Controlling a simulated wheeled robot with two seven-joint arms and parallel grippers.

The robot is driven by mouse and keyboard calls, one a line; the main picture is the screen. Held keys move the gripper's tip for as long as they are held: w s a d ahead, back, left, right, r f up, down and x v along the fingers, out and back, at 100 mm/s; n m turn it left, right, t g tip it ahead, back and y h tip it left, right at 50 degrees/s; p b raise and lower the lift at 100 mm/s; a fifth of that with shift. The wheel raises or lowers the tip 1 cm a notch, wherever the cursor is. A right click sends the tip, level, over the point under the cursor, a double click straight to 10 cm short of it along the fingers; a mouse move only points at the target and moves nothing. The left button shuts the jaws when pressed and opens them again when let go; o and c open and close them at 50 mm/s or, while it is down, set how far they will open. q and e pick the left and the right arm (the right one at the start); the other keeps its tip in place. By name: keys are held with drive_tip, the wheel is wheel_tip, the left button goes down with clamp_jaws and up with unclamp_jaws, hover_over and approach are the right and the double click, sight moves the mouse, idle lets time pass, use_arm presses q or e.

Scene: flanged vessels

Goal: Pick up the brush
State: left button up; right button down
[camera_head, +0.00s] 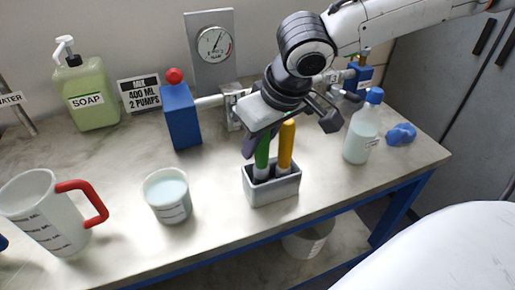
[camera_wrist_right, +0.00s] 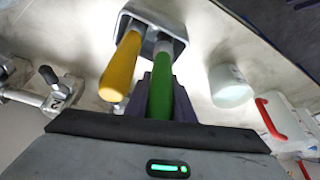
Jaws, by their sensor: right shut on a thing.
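A grey rectangular holder (camera_head: 272,188) stands on the bench with two upright handled tools in it, one green and one yellow. My right gripper (camera_head: 262,137) comes down from above onto the green-handled brush (camera_head: 262,156). In the right wrist view, the dark fingers of the right gripper (camera_wrist_right: 165,98) close on both sides of the green handle (camera_wrist_right: 160,92). The yellow handle (camera_head: 286,146) stands close beside it, outside the fingers. The lower ends of both tools are hidden in the holder, so I cannot see any bristles. My left gripper is not in view.
A beaker (camera_head: 168,196) and a red-handled jug (camera_head: 45,215) stand left. Behind are a blue block (camera_head: 180,118), a gauge (camera_head: 214,44) and a soap bottle (camera_head: 87,92).

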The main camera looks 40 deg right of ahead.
wheel_tip(320, 180, up, 16)
drive_tip(key=p, duration=0.2)
drive_tip(key=shift+p, duration=0.3)
idle(1.6)
